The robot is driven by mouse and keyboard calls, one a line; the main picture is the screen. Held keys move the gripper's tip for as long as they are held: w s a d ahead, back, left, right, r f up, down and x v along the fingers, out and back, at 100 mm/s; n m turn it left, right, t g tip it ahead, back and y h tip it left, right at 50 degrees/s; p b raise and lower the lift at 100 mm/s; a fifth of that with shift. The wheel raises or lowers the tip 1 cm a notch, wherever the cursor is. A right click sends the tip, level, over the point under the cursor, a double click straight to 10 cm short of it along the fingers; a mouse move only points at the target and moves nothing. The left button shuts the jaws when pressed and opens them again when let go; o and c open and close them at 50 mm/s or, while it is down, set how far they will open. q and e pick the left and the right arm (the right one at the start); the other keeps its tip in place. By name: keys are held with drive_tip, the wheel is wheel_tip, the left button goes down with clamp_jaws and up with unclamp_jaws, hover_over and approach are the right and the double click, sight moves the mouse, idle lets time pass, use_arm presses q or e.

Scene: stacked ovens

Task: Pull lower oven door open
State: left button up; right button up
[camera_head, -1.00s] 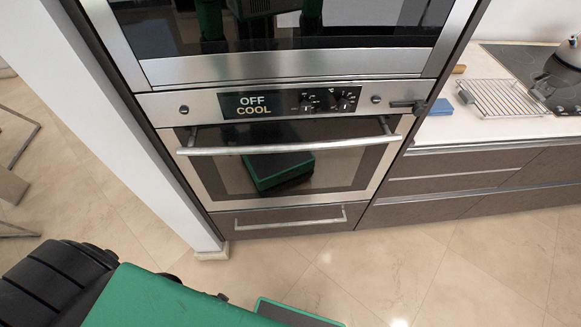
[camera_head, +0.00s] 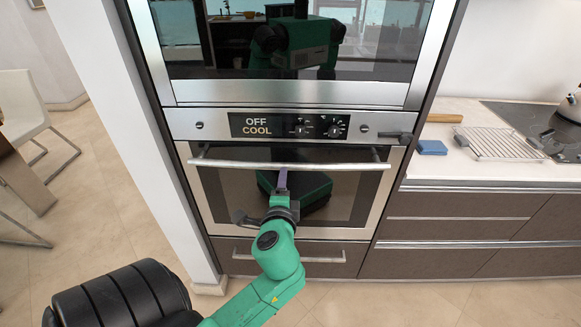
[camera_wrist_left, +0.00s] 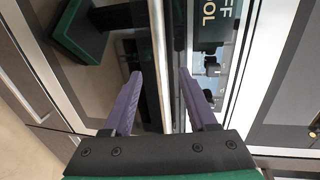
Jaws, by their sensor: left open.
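The lower oven door (camera_head: 347,196) is closed, with dark glass in a steel frame. Its long steel handle (camera_head: 345,166) runs across the top of the door, below the control panel. My left gripper (camera_head: 283,178) is in front of the door at the middle of the handle. In the left wrist view my two purple fingers (camera_wrist_left: 163,88) are open and apart. The handle (camera_wrist_left: 158,55) appears as an upright bar between them; I cannot tell whether either finger touches it. My right gripper is not in view.
The control panel (camera_head: 285,126) reads OFF COOL. The upper oven (camera_head: 290,45) is above and a drawer (camera_head: 290,256) below. A counter with a wire rack (camera_head: 500,143) and blue sponge (camera_head: 432,147) is at right. A white wall edge (camera_head: 120,130) stands at left.

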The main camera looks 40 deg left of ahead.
use_arm(q)
drive_tip(key=p+x, duration=0.1)
drive_tip(key=x, duration=0.9)
drive_tip(key=shift+d, duration=0.15)
clamp_jaws()
idle(0.8)
